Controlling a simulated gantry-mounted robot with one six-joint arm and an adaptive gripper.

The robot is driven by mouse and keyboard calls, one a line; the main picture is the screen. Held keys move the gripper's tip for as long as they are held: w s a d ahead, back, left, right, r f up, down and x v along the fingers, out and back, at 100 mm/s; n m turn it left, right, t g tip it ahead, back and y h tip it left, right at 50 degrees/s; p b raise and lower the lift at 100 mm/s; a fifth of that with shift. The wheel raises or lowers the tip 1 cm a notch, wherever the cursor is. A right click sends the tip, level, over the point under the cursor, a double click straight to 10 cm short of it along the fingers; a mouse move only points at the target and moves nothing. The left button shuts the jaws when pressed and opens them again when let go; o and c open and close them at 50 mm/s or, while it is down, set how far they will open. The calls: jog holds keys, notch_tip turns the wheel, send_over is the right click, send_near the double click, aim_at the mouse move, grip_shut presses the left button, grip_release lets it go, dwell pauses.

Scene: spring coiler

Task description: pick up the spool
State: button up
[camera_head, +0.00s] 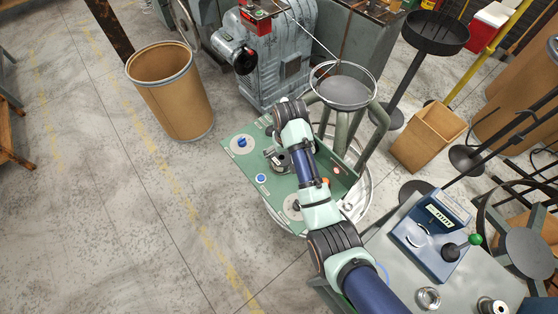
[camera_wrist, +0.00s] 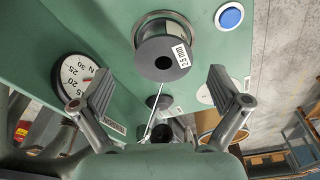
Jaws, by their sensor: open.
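The spool (camera_wrist: 163,52) is dark grey with flanged ends and a white "2.5 mm" label. In the wrist view it sits at top centre, end-on, at a round metal ring on the green panel. My gripper (camera_wrist: 160,75) is open, its two fingers apart to the lower left and lower right of the spool in the picture, with nothing visibly held. In the head view my gripper (camera_head: 278,158) is over the green panel (camera_head: 275,205); I cannot make out the spool clearly there.
A blue button (camera_wrist: 229,16) is right of the spool, and a round dial (camera_wrist: 75,78) is at left. A smaller dark round part (camera_wrist: 158,102) and a thin rod show below the spool. A blue knob (camera_head: 242,142) stands on the panel. A cardboard drum (camera_head: 172,95) stands on the floor at left.

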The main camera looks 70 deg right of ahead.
jog(key=f, duration=0.2)
jog(key=f+b, duration=0.1)
jog(key=w+f, duration=0.1)
jog(key=f, duration=0.1)
jog(key=shift+w+d+f+b, duration=0.1)
jog(key=shift+d+f+b, duration=0.25)
jog(key=shift+d, duration=0.05)
jog(key=shift+r, duration=0.1)
jog(key=c, duration=1.6)
notch_tip(320, 180, up, 20)
jog(key=p, duration=0.7)
jog(key=shift+p, duration=0.3)
